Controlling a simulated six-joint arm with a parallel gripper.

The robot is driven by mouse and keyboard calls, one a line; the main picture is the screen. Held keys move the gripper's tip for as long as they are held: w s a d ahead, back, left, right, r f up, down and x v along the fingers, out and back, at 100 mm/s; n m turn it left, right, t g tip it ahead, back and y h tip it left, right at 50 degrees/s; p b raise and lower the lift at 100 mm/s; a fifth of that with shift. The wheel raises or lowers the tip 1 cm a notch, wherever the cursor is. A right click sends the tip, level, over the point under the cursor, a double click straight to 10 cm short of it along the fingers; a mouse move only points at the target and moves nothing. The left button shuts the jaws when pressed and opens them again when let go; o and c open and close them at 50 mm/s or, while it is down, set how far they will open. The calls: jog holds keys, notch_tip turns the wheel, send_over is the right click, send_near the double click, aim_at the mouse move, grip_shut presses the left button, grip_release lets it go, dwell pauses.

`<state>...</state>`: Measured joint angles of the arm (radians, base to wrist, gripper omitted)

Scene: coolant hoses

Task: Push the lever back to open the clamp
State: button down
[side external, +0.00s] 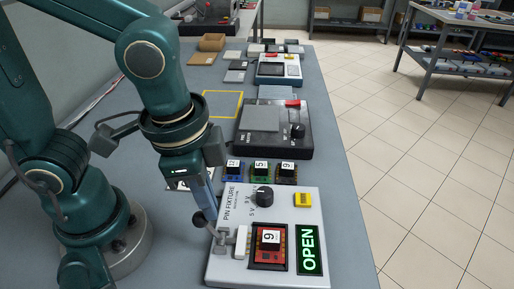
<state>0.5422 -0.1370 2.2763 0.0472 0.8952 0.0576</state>
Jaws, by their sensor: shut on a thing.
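The pin fixture (230,270) is a pale box at the front of the bench. A red board (269,240) sits in its dark recess. A display (309,250) beside it reads OPEN in green. The white clamp (241,243) is left of the red board. The lever, with a dark ball knob (199,219), is at the fixture's left edge and leans up and left. My gripper (208,213) points down at the lever and is shut on it. The fingertips are small here, and the exact contact is partly hidden.
A dial (264,196) and a yellow button (303,200) are on the fixture's far part. Several small boards (261,170) stand in a row behind it. A dark device (272,130) and a pale device (278,70) are farther back. A yellow-outlined area (222,104) is empty.

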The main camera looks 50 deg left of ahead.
jog(key=s+a+r, duration=0.3)
jog(key=r, duration=0.5)
jog(key=shift+s+a, duration=0.25)
jog(key=shift+a, duration=0.05)
jog(key=shift+w, duration=0.1)
dwell(0.4)
jog(key=w+a+f+n+t, duration=0.2)
jog(key=w+a+n+t, duration=0.2)
jog(key=n, duration=0.3)
jog(key=shift+w+a+f, duration=0.25)
jog(key=shift+a+f, duration=0.1)
jog(key=shift+a, duration=0.15)
